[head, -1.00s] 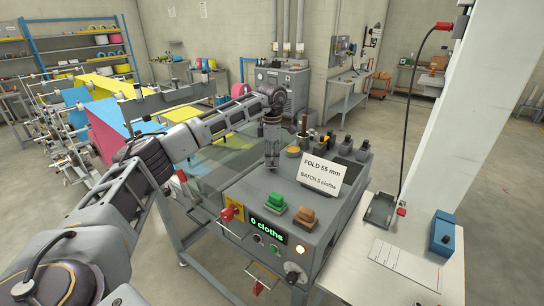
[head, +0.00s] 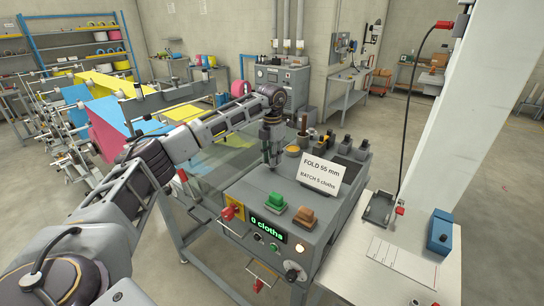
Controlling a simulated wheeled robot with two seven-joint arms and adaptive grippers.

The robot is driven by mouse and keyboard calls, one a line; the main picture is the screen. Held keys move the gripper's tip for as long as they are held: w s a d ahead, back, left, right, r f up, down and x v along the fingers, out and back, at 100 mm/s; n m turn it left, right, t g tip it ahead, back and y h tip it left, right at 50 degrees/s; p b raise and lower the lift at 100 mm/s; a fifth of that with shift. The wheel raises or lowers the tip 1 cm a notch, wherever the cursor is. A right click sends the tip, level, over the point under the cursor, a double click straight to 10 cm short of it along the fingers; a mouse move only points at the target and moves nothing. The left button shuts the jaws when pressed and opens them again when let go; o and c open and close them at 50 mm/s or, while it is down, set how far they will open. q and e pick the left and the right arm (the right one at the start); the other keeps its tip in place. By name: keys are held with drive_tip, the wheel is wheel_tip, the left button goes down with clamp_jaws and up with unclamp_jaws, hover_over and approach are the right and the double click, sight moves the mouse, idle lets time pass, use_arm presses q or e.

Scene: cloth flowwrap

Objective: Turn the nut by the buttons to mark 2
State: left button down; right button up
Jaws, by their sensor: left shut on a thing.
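My left gripper (head: 272,160) points straight down onto the grey machine top, behind the green button (head: 275,203) and left of the sign. It is shut on the nut, which the fingers hide almost entirely. The mark numbers around the nut are too small to read. The orange button (head: 304,217) sits to the right of the green one. My right gripper is not in view.
A white sign (head: 322,174) reading "FOLD 55 mm, BATCH 5 cloths" stands close to the right of the gripper. The display (head: 267,230) reads "0 cloths". Several dark fittings stand behind the sign. A side table (head: 360,270) holds a blue box (head: 440,233).

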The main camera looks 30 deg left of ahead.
use_arm(q)
drive_tip(key=n, duration=0.6)
drive_tip(key=shift+p, duration=0.35)
drive_tip(key=shift+n, duration=0.4)
drive_tip(key=shift+r, duration=0.1)
drive_tip(key=c, duration=1.2)
unclamp_jaws()
wheel_tip(320, 180, up, 12)
idle(0.3)
